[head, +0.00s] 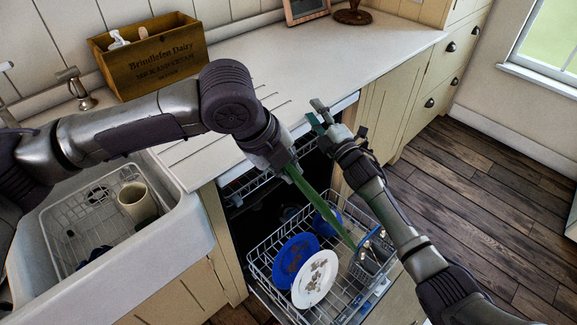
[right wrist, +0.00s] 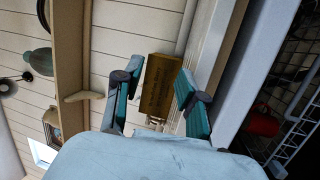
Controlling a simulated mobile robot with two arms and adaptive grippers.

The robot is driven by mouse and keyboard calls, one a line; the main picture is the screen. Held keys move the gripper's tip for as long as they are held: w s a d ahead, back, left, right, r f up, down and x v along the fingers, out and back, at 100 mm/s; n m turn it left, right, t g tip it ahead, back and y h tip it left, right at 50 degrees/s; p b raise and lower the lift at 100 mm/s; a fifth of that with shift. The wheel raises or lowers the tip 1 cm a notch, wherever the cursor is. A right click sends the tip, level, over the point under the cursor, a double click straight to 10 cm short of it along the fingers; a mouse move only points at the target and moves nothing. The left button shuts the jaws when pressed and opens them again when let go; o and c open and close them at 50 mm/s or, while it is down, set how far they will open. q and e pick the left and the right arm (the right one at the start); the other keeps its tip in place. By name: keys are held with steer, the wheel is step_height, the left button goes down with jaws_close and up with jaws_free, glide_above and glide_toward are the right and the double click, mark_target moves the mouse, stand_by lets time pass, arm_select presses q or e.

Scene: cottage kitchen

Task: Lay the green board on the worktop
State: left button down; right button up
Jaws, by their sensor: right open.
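The green board (head: 318,206) shows nearly edge-on in the head view, slanting down to the right over the open dishwasher. My left gripper (head: 284,163) is at its upper end and appears shut on it; the fingertips are partly hidden. The board's lower end is over the dishwasher rack, near the cutlery basket. The pale worktop (head: 335,55) lies behind both grippers. My right gripper (head: 317,117) is open and empty near the worktop's front edge, to the right of the board's upper end. Its spread fingers also show in the right wrist view (right wrist: 158,98).
The pulled-out rack (head: 262,268) holds a blue plate (head: 293,260), a white soiled plate (head: 315,280) and a blue item. A wooden crate (head: 155,60) stands on the worktop by the tap. The sink (head: 160,255) holds a wire basket and mug. The worktop's middle is clear.

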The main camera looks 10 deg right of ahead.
arm_select(q)
steer(key=shift+r, duration=0.15)
arm_select(e)
steer(key=s+d+f+m+g+h, duration=0.1)
steer(key=s+d+f+m+h, duration=0.2)
steer(key=f, duration=0.7)
steer(key=s+d+f+m+g+h, duration=0.2)
steer(key=d+f+m, duration=0.25)
steer(key=f, duration=0.55)
steer(key=s+d+f+m+g+h, duration=0.1)
steer(key=s+d+f+m+g, duration=0.1)
steer(key=s+f, duration=0.65)
steer(key=s+d+f+m+g+h, duration=0.25)
steer(key=s+f, duration=0.25)
steer(key=f, duration=0.6)
steer(key=s+f+m+g, duration=0.25)
steer(key=s+f, duration=0.45)
steer(key=s, duration=0.4)
steer(key=s+f+m+g, duration=0.1)
steer(key=s+f+g, duration=0.2)
steer(key=s+f, duration=0.5)
steer(key=s+a+f+m+g, duration=0.1)
steer(key=s+f+g, duration=0.1)
steer(key=s, duration=1.1)
steer(key=s+a+f+m+g, duration=0.1)
steer(key=s+f+m+g, duration=0.1)
steer(key=s, duration=1.2)
steer(key=shift+a+f+g, duration=0.2)
steer(key=shift+f+g, duration=0.05)
steer(key=shift+g, duration=0.05)
